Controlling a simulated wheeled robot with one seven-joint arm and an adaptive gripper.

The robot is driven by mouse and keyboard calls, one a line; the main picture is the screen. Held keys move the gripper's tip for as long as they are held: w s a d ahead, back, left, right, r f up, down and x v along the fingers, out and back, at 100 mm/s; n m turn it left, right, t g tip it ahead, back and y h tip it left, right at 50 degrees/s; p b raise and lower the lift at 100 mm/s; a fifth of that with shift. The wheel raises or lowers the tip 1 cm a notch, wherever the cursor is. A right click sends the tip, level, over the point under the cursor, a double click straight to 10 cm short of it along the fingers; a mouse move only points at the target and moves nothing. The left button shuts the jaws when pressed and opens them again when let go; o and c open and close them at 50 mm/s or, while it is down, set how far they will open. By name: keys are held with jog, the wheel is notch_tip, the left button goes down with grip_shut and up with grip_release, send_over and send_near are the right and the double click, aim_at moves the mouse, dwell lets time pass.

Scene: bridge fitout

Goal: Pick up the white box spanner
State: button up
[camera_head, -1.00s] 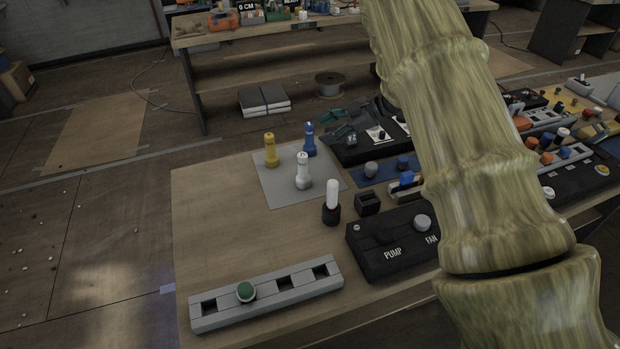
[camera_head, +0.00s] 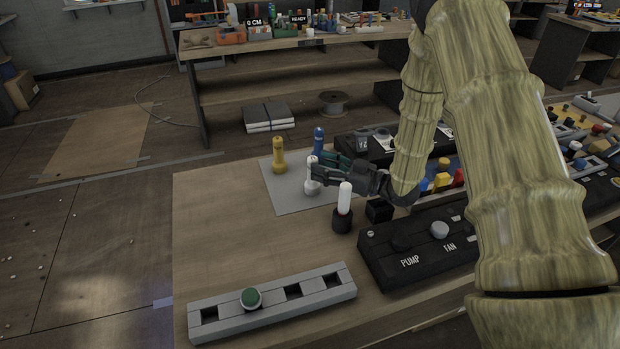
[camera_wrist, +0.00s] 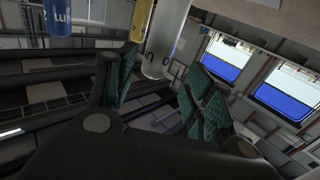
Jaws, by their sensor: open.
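The white box spanner (camera_head: 311,187) stands upright on a grey mat (camera_head: 286,202), with a yellow spanner (camera_head: 279,156) and a blue spanner (camera_head: 319,142) behind it. My gripper (camera_head: 322,168) reaches in from the right at the white spanner's upper part and hides some of it. In the wrist view the white spanner (camera_wrist: 166,42) shows between the two green-padded fingers (camera_wrist: 160,92), which are apart. I cannot tell whether either finger touches it. The blue spanner (camera_wrist: 60,14) and yellow spanner (camera_wrist: 141,20) also show there.
A white-topped cylinder in a black base (camera_head: 343,207) stands just in front of the mat, below my gripper. A PUMP/FAN box (camera_head: 415,249) and a grey slotted block with a green knob (camera_head: 272,303) are nearer. The left table top is clear.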

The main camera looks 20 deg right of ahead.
aim_at(313, 162)
jog(key=p+x, duration=0.1)
jog(key=x, duration=0.3)
jog(key=shift+w+f, duration=0.1)
jog(key=shift+w, duration=0.2)
jog(key=shift+d+f, duration=0.1)
jog(key=shift+d, duration=0.3)
jog(key=shift+c, duration=1.4)
jog(key=shift+a, duration=0.3)
grip_shut()
jog(key=shift+d, duration=0.15)
